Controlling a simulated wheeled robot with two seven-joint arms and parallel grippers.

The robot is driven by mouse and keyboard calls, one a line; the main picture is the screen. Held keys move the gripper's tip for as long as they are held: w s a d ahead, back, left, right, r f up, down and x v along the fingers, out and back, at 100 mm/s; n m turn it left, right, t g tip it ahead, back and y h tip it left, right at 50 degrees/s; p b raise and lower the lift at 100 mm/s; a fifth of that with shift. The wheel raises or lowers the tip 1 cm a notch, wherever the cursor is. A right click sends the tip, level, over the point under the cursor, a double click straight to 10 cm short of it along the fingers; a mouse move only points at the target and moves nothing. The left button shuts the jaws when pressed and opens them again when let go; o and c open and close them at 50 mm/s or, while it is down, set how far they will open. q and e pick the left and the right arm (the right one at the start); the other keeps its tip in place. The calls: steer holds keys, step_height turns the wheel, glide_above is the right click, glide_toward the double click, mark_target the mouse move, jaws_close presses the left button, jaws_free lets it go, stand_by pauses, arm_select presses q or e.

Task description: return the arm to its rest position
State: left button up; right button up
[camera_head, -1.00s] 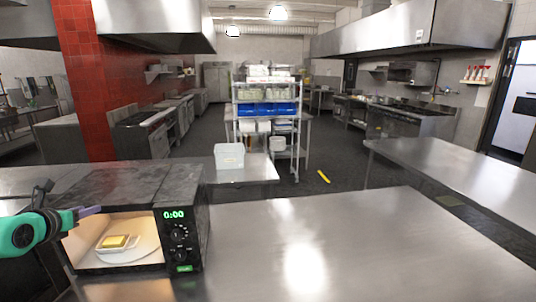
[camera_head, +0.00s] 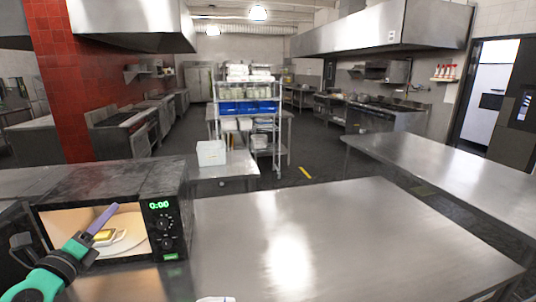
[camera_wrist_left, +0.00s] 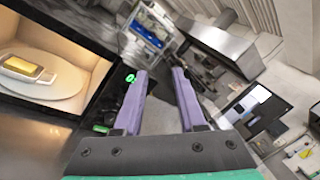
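My left gripper (camera_head: 104,217) has a green arm and purple fingers and is in front of the black microwave (camera_head: 120,182) at the left of the head view. In the left wrist view its two purple fingers (camera_wrist_left: 160,75) stand apart with nothing between them. The microwave cavity is open to view and lit. Inside it, a yellow block (camera_head: 104,236) in a small white dish sits on a round plate. The block also shows in the left wrist view (camera_wrist_left: 28,70).
The microwave stands on a steel counter (camera_head: 340,235), whose middle and right are clear. A white tub (camera_head: 211,153) stands on a table behind it. A loaded wire shelf (camera_head: 246,125) is further back. Another bare steel table (camera_head: 450,165) is at the right.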

arm_select(q)
steer(key=s+f+n+g+y, duration=0.45)
steer(key=f+n, duration=0.35)
steer(key=n, duration=0.3)
steer(key=s+f+n+g+y, duration=0.3)
steer(key=s+f+n, duration=0.2)
steer(key=f+n, duration=0.45)
steer(key=s+d+f+n+g+h, duration=0.2)
steer(key=s+d+f+g+h, duration=0.3)
steer(key=d, duration=0.5)
steer(key=s+d+f+n+g+h, duration=0.2)
steer(key=s+d+f+g+h, duration=0.15)
steer(key=s+d+f, duration=0.45)
step_height(320, 180, down, 31)
steer(key=s+b, duration=0.1)
steer(key=b, duration=0.9)
steer(key=s+a+f+g+b, duration=0.1)
steer(key=s+f+b, duration=0.3)
steer(key=s+f, duration=0.4)
steer(key=s+a+f+g+b, duration=0.1)
steer(key=s+f+b, duration=0.3)
steer(key=s+f, duration=0.5)
step_height(320, 180, down, 7)
steer(key=shift+s+a+r, duration=0.15)
steer(key=shift+s+a, duration=0.15)
steer(key=shift+a, duration=0.05)
arm_select(e)
step_height(320, 180, down, 18)
steer(key=shift+s+d, duration=0.15)
steer(key=shift+s, duration=0.3)
